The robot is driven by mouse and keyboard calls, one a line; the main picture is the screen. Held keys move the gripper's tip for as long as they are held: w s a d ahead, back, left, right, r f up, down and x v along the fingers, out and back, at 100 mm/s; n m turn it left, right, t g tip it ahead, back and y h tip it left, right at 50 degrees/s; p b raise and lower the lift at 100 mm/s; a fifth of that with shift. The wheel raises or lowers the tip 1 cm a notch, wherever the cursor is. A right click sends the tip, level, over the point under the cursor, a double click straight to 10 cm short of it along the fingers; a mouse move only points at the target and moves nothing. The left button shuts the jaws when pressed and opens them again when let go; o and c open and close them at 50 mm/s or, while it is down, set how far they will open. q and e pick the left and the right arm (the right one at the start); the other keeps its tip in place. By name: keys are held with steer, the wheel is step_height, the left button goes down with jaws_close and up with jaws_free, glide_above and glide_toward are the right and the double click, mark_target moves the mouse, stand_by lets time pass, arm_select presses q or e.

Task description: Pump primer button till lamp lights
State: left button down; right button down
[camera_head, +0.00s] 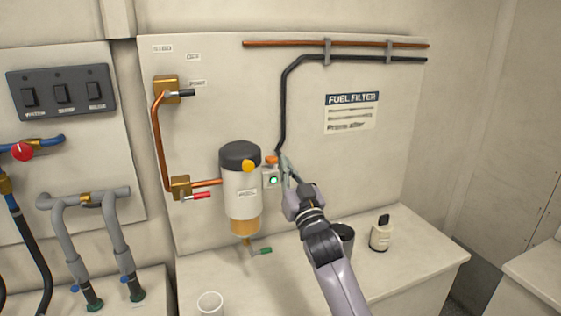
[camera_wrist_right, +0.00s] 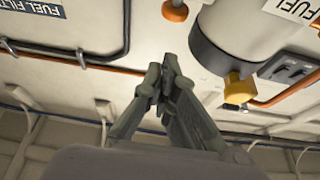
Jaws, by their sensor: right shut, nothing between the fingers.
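The white fuel filter (camera_head: 241,195) with a dark cap hangs on the wall panel. Just right of the filter, a small box carries a lamp (camera_head: 273,180) that glows green. My right gripper (camera_head: 284,160) is shut and empty, right of the lamp and apart from the button. In the right wrist view its closed fingertips (camera_wrist_right: 160,75) are left of the button. My left gripper is not in view.
An orange fitting (camera_head: 271,160) sits above the lamp, near my right gripper.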

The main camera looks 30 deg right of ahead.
steer(key=v, duration=0.3)
steer(key=shift+s+r+b, duration=0.15)
steer(key=shift+b, duration=0.15)
stand_by(0.7)
